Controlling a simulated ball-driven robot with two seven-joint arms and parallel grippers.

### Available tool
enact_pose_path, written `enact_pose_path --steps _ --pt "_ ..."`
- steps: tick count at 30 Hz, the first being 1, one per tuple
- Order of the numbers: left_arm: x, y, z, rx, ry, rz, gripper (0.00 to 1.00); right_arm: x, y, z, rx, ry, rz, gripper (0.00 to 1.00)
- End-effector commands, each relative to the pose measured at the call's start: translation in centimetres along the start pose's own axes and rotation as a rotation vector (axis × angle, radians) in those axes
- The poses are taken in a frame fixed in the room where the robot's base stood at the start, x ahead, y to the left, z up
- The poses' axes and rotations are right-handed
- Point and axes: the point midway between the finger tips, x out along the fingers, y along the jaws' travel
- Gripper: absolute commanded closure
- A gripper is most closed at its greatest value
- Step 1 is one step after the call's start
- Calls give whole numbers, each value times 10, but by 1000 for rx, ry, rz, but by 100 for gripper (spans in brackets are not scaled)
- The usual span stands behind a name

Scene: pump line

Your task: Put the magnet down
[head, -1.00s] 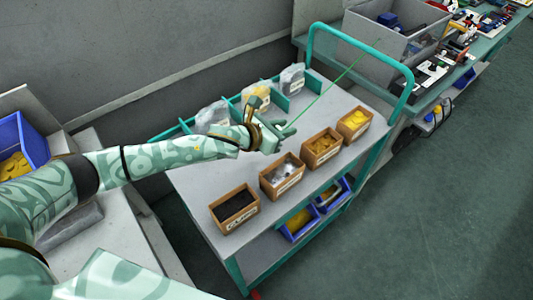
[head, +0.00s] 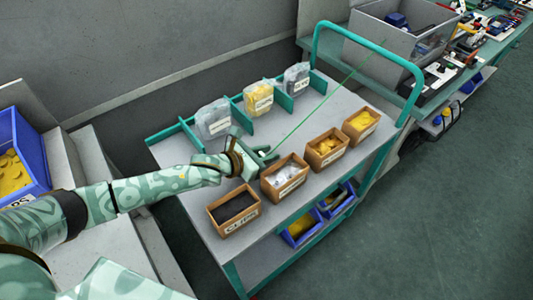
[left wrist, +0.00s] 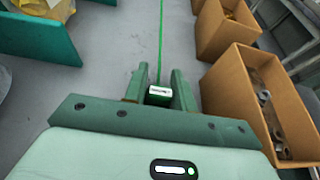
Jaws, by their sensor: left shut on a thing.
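My left gripper (head: 266,156) is over the top of the cart (head: 345,98), between the bagged parts at the back and the row of brown bins. Its jaws are shut on a small block with a pale end, which I take for the magnet (left wrist: 159,91); in the left wrist view it sits between the two green fingers. Most of the magnet is hidden by the fingers. I cannot tell whether it touches the cart top. My right gripper is not in view.
Brown bins stand along the cart's near edge: black clips (head: 234,208), grey metal parts (head: 285,177), and yellow parts (head: 326,148) beyond. Teal dividers hold bags (head: 213,119) at the back. A thin green line runs from the gripper. Bare cart top lies ahead.

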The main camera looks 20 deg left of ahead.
Motion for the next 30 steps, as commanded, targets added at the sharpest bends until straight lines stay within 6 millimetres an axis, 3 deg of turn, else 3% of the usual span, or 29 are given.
enact_pose_path --steps 4,5,7,17,20,30 --pt "1 0 -3 0 0 0 96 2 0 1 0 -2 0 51" --pt "1 0 -3 0 0 0 68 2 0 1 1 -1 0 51" --pt "1 0 -2 0 0 0 52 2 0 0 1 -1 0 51" --pt "-1 0 3 1 -1 0 52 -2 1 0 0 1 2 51" --pt "-15 1 1 0 2 1 52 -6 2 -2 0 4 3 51" --pt "-93 0 2 1 3 0 52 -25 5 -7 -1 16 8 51"
